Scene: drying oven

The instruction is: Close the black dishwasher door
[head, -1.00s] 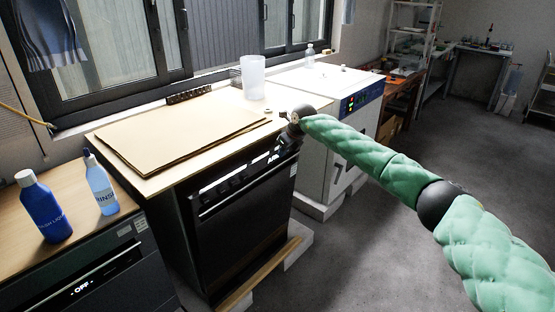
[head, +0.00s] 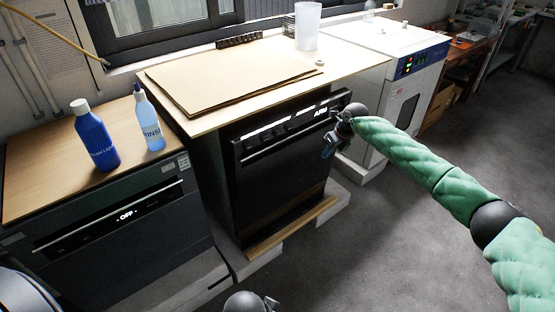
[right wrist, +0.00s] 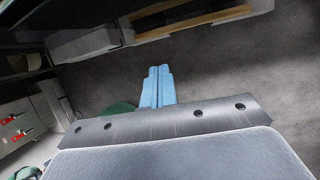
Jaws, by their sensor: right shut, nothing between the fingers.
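The black dishwasher (head: 282,186) stands under the light wooden top in the head view. Its black door stands upright and looks flush or nearly flush with the body; a small gap cannot be ruled out. A bright handle strip and lit display run along its top. My right gripper (head: 328,150) is in front of the door's upper right edge; I cannot tell whether it touches. In the right wrist view its blue fingers (right wrist: 158,88) are pressed together with nothing between them, above the grey floor. My left gripper is not clearly in view.
A second, dark grey dishwasher (head: 125,232) with an OFF display stands at left, with two blue bottles (head: 96,140) on its counter. A white oven (head: 405,90) stands to the right. A wooden strip (head: 292,229) lies low before the black door. Floor is free at right.

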